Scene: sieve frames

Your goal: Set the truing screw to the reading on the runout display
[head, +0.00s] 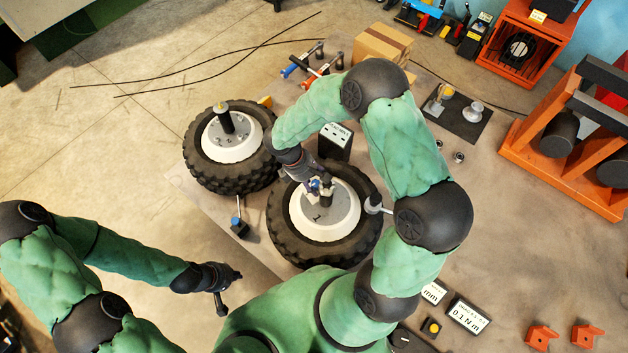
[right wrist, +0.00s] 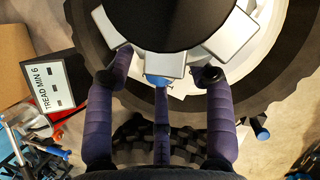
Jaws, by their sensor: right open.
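In the head view a black tyre (head: 279,228) on a white hub marked 1 (head: 326,222) lies flat on the table. My right gripper (head: 318,186) is over the hub's centre. In the right wrist view this gripper (right wrist: 163,72) is open, a finger on each side of a small blue-ended part (right wrist: 158,80). That part is below a black round top with silver blocks (right wrist: 151,64); I cannot tell if it is the truing screw. Two white readout plates, one ending in mm (head: 433,292) and one in Nm (head: 467,316), stand at lower right. My left gripper (head: 228,287) is away from the wheels, its jaws unclear.
A second wheel (head: 195,165) lies left of the first. A box reading TREAD MIN 6 (right wrist: 47,85) stands close behind the first hub. A small blue-topped tool (head: 239,224) is at the table's left edge. A cardboard box (head: 382,45) and orange stand (head: 575,150) are farther back.

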